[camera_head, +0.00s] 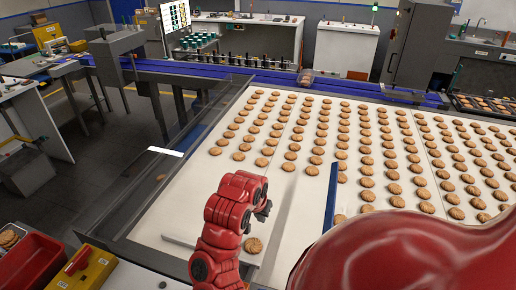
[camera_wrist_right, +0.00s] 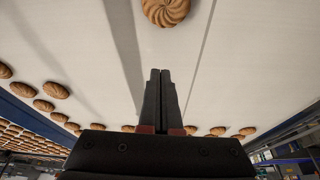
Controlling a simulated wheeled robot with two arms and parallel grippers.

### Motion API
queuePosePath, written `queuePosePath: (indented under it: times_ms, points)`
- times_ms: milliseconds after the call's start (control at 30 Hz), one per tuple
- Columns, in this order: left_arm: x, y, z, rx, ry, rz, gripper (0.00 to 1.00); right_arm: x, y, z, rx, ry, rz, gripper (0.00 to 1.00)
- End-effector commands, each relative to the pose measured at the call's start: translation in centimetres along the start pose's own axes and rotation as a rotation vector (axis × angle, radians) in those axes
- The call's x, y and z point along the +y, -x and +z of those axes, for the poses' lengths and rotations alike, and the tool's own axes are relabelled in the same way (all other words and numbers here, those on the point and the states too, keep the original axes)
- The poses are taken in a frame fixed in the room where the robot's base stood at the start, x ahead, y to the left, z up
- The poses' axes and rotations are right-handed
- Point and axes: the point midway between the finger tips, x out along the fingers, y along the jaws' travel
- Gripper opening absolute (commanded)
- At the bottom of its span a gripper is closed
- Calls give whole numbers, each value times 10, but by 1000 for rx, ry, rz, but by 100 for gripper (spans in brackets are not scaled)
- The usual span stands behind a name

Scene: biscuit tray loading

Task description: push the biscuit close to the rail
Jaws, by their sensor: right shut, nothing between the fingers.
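My right gripper (camera_head: 264,210) is over the pale belt in the head view, its dark fingers small there. In the right wrist view its two black fingers (camera_wrist_right: 160,90) are shut together with nothing between them. A lone round brown biscuit (camera_head: 254,245) lies on the belt just beside my red wrist. A ridged biscuit (camera_wrist_right: 165,12) shows at the top of the wrist view, apart from the fingertips. A low pale rail (camera_head: 205,247) runs along the belt's near edge, partly hidden behind my arm. My left gripper is out of view.
Many biscuits (camera_head: 366,182) lie in rows on the belt (camera_head: 190,205). A blue upright strip (camera_head: 332,195) stands right of my gripper. A red bin (camera_head: 28,262) and a yellow box (camera_head: 85,272) are at the lower left. Bare belt surrounds the lone biscuit.

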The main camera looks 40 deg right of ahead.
Motion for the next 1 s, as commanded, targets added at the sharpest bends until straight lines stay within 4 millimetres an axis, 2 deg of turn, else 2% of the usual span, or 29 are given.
queuePosePath:
  times_ms: [33,100,267,400,600,1000]
  points:
    - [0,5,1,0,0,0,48,2,-13,1,0,1,6,0]
    - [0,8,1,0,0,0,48,2,-26,0,1,1,4,0]
    - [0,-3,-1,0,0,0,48,2,-49,0,-5,-1,2,0]
    - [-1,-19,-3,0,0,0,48,-1,-37,18,1,0,-5,0]
    - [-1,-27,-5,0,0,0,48,0,-35,34,0,0,-2,0]
    - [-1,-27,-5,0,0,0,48,0,-35,37,4,1,-1,0]
